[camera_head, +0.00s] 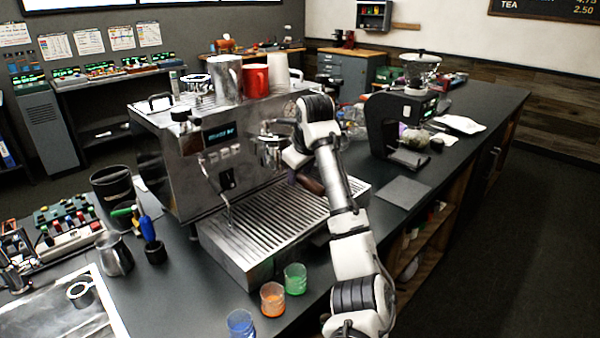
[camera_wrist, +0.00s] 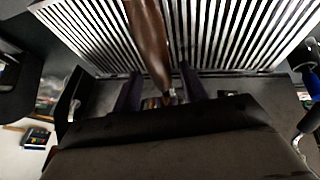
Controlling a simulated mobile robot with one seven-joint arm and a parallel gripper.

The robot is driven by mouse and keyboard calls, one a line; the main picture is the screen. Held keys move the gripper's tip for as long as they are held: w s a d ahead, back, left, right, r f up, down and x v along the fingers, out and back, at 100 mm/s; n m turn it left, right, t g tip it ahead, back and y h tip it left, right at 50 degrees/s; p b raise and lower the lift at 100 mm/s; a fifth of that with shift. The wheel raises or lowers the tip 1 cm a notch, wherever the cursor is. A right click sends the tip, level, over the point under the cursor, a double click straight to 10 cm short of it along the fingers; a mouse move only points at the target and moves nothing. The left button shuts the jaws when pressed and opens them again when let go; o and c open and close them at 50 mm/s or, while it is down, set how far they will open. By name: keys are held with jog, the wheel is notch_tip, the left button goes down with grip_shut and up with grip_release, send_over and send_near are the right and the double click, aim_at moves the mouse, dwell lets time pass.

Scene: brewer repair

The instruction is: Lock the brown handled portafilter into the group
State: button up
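In the wrist view, the brown handle (camera_wrist: 150,45) of the portafilter runs down from the top edge and reaches between the two fingers of my gripper (camera_wrist: 160,85). The fingers stand apart, with a visible gap on each side of the handle. A small bright metal part shows at the handle's lower end. In the head view, the brown handle (camera_head: 309,184) shows beneath my wrist, in front of the espresso machine (camera_head: 200,155). The metal group (camera_head: 271,150) is left of my wrist. My fingers are hidden there, and how the portafilter's head sits at the group is unclear.
The slatted drip tray (camera_head: 265,228) lies below. Green (camera_head: 295,278), orange (camera_head: 272,298) and blue (camera_head: 240,322) cups stand along its front. A steam wand (camera_head: 226,205) hangs at the left. A black grinder (camera_head: 395,125) and a flat grey mat (camera_head: 402,191) are on the right.

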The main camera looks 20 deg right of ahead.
jog(key=shift+o, duration=0.7)
jog(key=shift+f, duration=0.1)
jog(key=b+v, duration=0.2)
jog(key=v, duration=1.2)
jog(key=shift+b, duration=0.35)
